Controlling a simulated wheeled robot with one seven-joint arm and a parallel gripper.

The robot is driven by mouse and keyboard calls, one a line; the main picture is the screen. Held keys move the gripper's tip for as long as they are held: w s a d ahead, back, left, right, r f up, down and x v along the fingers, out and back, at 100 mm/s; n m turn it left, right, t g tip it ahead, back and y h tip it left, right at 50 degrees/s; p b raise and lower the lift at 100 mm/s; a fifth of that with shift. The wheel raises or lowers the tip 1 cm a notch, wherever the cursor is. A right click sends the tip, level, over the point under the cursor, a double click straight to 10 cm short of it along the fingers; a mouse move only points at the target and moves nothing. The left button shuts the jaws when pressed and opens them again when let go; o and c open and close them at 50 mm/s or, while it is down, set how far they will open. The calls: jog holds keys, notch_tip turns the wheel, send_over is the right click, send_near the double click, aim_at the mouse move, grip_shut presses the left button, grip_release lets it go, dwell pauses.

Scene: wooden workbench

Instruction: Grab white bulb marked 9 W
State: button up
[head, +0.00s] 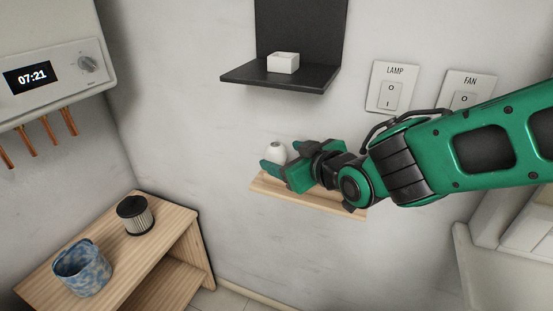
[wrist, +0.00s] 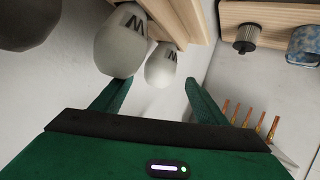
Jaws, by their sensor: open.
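Two white bulbs show in the wrist view, both by the wooden shelf edge. The larger, nearer bulb (wrist: 120,45) is at the left, beside the left finger. The other bulb (wrist: 162,67) lies ahead, between the fingertips in the picture. Each shows a black W; the numbers are cut off or hidden, so I cannot tell which is 9 W. In the head view one white bulb (head: 277,150) shows on the wooden shelf (head: 262,186), at my gripper (head: 281,158). My gripper is open and empty, its fingers spread in the wrist view (wrist: 157,84).
A dark round thing (wrist: 28,22) is at the wrist view's top left. A black shelf (head: 275,77) with a white box (head: 283,62) hangs above. A lower wooden bench (head: 165,222) holds a black-topped filter (head: 135,216) and a blue mottled pot (head: 82,268). Switches (head: 391,92) are on the wall.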

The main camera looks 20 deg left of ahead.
aim_at(275, 153)
jog(key=shift+x, duration=2.85)
jog(key=shift+d, duration=0.1)
jog(key=c, duration=1.1)
